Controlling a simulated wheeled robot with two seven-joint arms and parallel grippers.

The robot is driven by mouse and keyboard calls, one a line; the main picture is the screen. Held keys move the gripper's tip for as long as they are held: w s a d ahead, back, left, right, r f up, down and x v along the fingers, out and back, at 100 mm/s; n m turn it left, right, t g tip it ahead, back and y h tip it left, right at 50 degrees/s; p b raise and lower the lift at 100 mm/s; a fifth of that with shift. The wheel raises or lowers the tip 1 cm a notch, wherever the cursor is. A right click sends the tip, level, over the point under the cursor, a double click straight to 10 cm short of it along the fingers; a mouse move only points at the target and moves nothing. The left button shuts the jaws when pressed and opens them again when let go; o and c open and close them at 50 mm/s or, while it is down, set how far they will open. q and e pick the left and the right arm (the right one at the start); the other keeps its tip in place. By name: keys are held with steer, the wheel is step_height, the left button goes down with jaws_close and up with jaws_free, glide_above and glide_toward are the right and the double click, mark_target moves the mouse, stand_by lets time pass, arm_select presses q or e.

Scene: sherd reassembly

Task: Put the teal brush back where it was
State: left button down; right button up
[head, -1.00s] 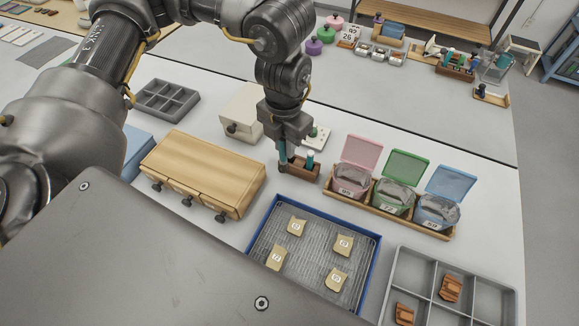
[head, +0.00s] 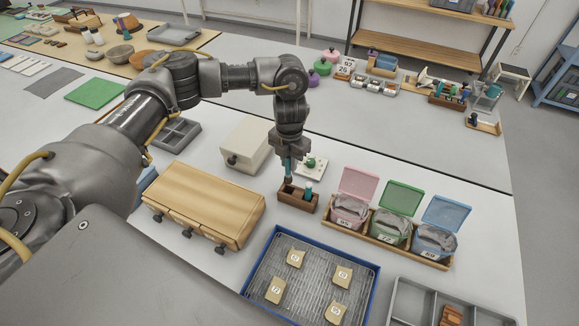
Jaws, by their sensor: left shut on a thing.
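My left gripper (head: 290,154) is shut on the teal brush (head: 287,166), which hangs upright below the fingers. The brush's dark lower end is at the left compartment of a small brown wooden holder (head: 297,204). I cannot tell whether the tip is inside the compartment or just above it. Another teal-handled tool (head: 308,188) stands in the right part of the holder. My right gripper is not in view.
A cream box (head: 246,146) and a wooden drawer unit (head: 205,200) stand left of the holder. A white plate (head: 314,165) lies behind it. Lidded pink, green and blue bins (head: 391,236) stand to its right. A blue-rimmed tray (head: 376,290) with several sherds lies in front.

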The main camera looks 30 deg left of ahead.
mark_target(289, 170)
arm_select(q)
steer(key=shift+w+a+f, duration=0.2)
steer(key=shift+w+f, duration=0.2)
steer(key=shift+f, duration=0.3)
step_height(289, 170, down, 2)
steer(key=shift+f+p, duration=0.1)
steer(key=shift+p, duration=0.2)
steer(key=shift+f, duration=0.3)
steer(key=shift+f+b, duration=0.55)
steer(key=shift+f, duration=0.1)
steer(key=c, duration=1.3)
jaws_free()
steer(key=shift+r, duration=0.1)
steer(key=shift+r, duration=0.1)
